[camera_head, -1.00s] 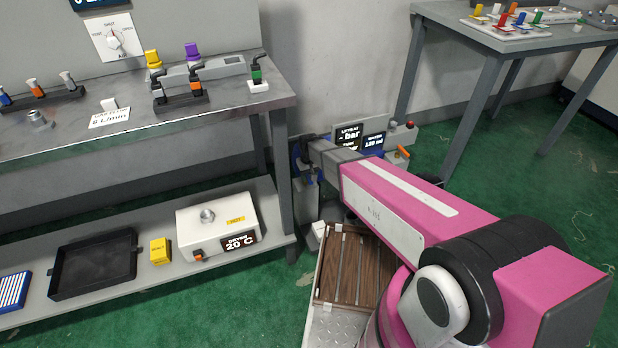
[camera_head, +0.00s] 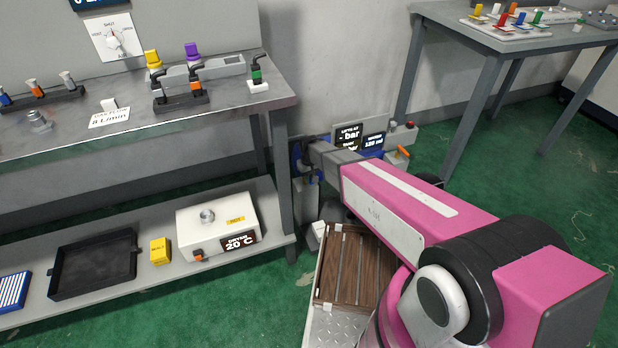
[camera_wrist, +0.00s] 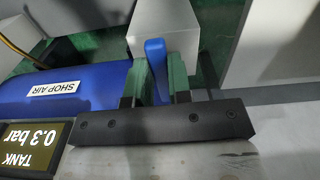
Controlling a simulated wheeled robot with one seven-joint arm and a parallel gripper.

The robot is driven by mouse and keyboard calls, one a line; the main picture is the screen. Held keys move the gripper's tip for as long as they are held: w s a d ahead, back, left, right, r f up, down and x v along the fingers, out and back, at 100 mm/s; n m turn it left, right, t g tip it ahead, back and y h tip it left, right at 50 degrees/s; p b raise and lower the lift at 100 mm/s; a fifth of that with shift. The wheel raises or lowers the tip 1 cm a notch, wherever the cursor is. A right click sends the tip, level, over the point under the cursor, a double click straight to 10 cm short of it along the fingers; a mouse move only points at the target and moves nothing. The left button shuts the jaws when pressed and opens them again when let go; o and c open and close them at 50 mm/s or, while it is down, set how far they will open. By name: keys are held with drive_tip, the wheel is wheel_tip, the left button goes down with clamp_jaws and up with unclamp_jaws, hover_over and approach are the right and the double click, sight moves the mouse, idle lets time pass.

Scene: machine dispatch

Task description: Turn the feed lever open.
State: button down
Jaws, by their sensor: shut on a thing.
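In the wrist view a blue lever (camera_wrist: 155,52) stands up between the two green-tipped fingers of my gripper (camera_wrist: 158,82). My gripper is shut on it. The lever is beside a light grey block (camera_wrist: 165,25) and the blue tank (camera_wrist: 95,85) labelled SHOP AIR. No label naming the feed lever is readable. A display (camera_wrist: 27,140) reads TANK 0.3 bar. In the head view my arm reaches low beside the bench leg, and the lever and my fingertips cannot be made out there.
A bench (camera_head: 215,112) with valves and a lower shelf (camera_head: 150,283) stands at the left. A sign (camera_head: 348,135) and a water display (camera_head: 374,143) are behind my wrist. A second table (camera_head: 440,14) is at the back right. Green floor is open at the right.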

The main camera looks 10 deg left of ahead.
drive_tip(key=n, duration=0.2)
drive_tip(key=w+d+n, duration=0.1)
drive_tip(key=n, duration=0.1)
drive_tip(key=shift+w+d+n, duration=0.15)
drive_tip(key=shift+w+n, duration=0.05)
drive_tip(key=shift+n, duration=0.1)
drive_tip(key=n, duration=0.1)
drive_tip(key=w+n, duration=0.1)
drive_tip(key=n, duration=0.1)
drive_tip(key=shift+w+d+n, duration=0.2)
drive_tip(key=shift+d+n, duration=0.1)
drive_tip(key=w+n, duration=0.1)
drive_tip(key=n, duration=0.1)
drive_tip(key=w+n, duration=0.1)
drive_tip(key=n, duration=0.1)
drive_tip(key=shift+n, duration=0.3)
drive_tip(key=shift+w+a+n, duration=0.15)
drive_tip(key=shift+w+n, duration=0.25)
drive_tip(key=shift+n, duration=0.75)
drive_tip(key=shift+w+a+n, duration=0.1)
drive_tip(key=shift+w+n, duration=0.25)
drive_tip(key=shift+n, duration=0.8)
drive_tip(key=c, duration=1)
unclamp_jaws()
drive_tip(key=shift+c, duration=0.2)
drive_tip(key=shift+r, duration=0.1)
